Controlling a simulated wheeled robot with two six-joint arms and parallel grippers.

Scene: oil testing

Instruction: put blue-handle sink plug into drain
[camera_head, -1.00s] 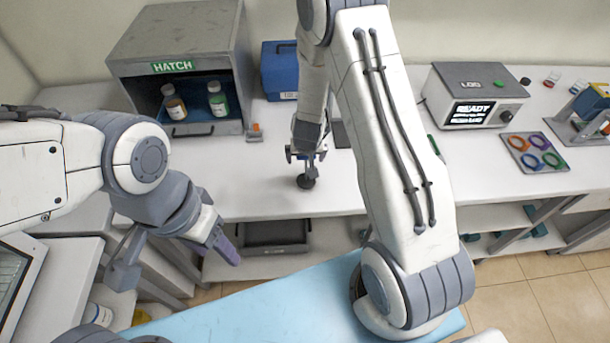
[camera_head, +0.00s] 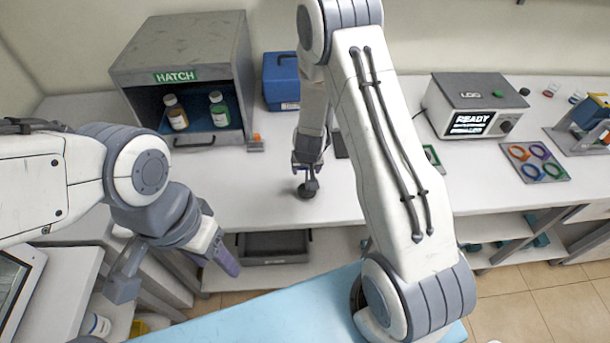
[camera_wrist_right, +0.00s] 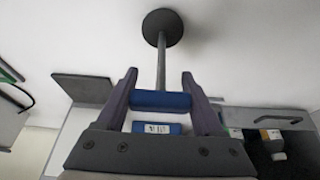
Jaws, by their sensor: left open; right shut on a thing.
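The blue-handle sink plug shows in the right wrist view: a blue handle (camera_wrist_right: 162,101), a thin metal rod and a dark round disc (camera_wrist_right: 163,27). My right gripper (camera_wrist_right: 162,88) is shut on the handle. In the head view my right gripper (camera_head: 307,168) is over the white counter, with the dark disc (camera_head: 307,190) below it. I cannot tell whether the disc touches the counter. My left gripper (camera_head: 175,268) is open and empty, in front of the counter at lower left. I cannot make out a drain opening in these views.
A grey hatch box (camera_head: 190,60) with two bottles and a blue box (camera_head: 281,82) stand at the back left. A display device (camera_head: 470,105) and a tray of coloured rings (camera_head: 535,162) stand at the right. The counter (camera_head: 265,190) around the plug is mostly clear.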

